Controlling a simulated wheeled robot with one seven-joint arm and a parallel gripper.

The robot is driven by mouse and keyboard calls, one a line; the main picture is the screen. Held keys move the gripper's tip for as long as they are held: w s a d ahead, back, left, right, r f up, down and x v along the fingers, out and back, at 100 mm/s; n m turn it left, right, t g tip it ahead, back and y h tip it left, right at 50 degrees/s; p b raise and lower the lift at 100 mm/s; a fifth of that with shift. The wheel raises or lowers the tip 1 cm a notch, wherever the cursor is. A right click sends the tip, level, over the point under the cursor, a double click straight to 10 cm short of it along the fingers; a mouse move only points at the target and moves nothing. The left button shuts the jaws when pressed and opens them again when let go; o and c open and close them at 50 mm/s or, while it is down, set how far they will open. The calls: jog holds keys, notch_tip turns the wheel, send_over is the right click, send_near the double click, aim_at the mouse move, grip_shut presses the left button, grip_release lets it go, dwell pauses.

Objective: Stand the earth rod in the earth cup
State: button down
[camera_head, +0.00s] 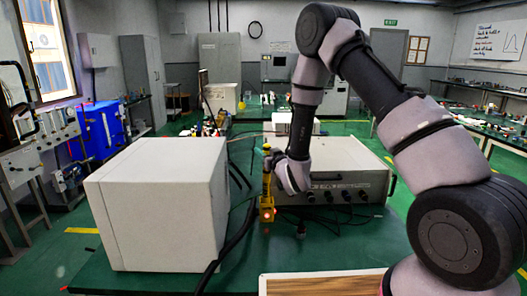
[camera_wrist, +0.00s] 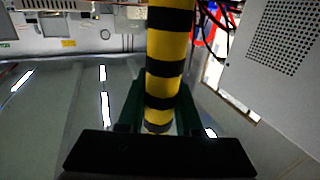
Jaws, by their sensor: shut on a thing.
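The earth rod (camera_head: 267,186) is a slim yellow rod, upright on the green table between the white box and the grey instrument. In the wrist view the rod (camera_wrist: 168,55) shows yellow and black bands and runs down between my fingers. My gripper (camera_head: 270,164) is shut on the rod's upper part, coming from the right. The earth cup (camera_head: 267,214) is a small yellow holder with a glowing red light, directly under the rod. The rod's lower end meets the cup in the head view; I cannot tell how deep it sits.
A large white box (camera_head: 160,205) stands close on the left, with black cables (camera_head: 238,240) beside it. A grey instrument (camera_head: 345,168) with knobs stands behind and right. A wood-topped board (camera_head: 322,284) lies at the front edge.

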jog(key=shift+f, duration=0.15)
jog(key=c, duration=0.5)
grip_release()
jog(key=shift+s, duration=0.1)
jog(key=v, duration=1)
jog(key=shift+s+d, duration=0.15)
jog(key=shift+s, duration=0.15)
